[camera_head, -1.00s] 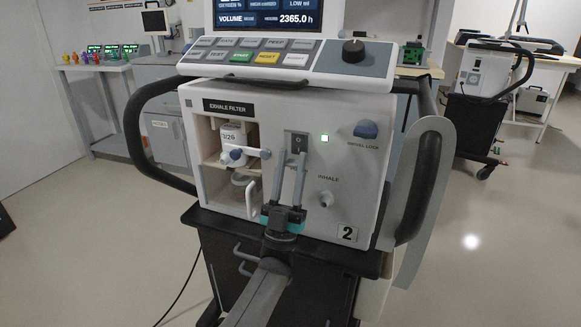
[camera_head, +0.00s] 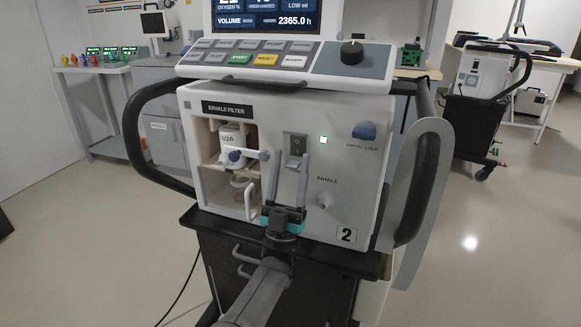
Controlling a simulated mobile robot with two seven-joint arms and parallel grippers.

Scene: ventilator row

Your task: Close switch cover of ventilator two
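Ventilator two (camera_head: 345,235), a white unit with a "2" label, stands in the middle of the head view. Its switch (camera_head: 296,145) is on the front panel, right of the exhale filter bay. The switch area looks grey, with a small pale tab low on it; the cover's exact position is hard to tell. My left gripper (camera_head: 290,160) comes up from below in front of the panel. Its two fingers are apart, one on each side below the switch, with nothing seen held. I cannot tell whether they touch the panel. My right gripper is out of view.
An open filter bay with a white filter (camera_head: 232,140) lies left. Black handles (camera_head: 150,170) flank the unit.

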